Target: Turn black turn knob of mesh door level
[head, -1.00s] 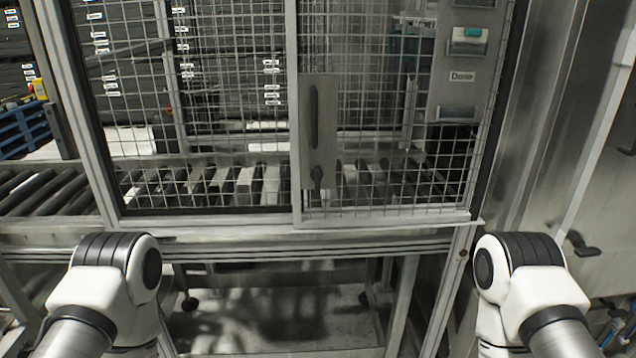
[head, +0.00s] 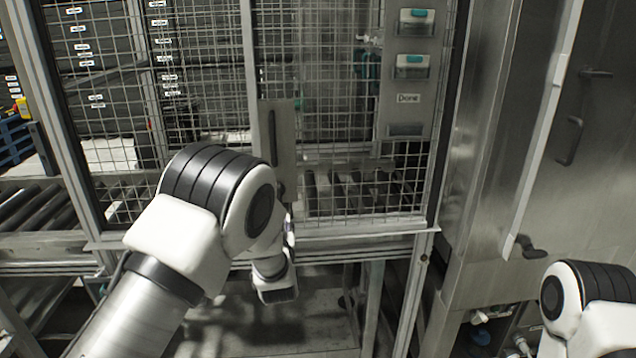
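The mesh door (head: 340,120) stands in front of me, with a steel plate (head: 286,130) at its left edge. The plate carries a long upright black handle (head: 273,137). The black turn knob (head: 281,186) is low on the plate, just right of my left arm, which partly covers it. The visible part of the knob looks dark and upright; its exact angle is unclear. I cannot make out the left gripper's fingers. My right gripper is outside the view.
A roller conveyor (head: 35,205) runs at the left. A steel cabinet (head: 560,170) with a dark latch handle (head: 533,247) stands at the right. The frame's crossbar runs below the door.

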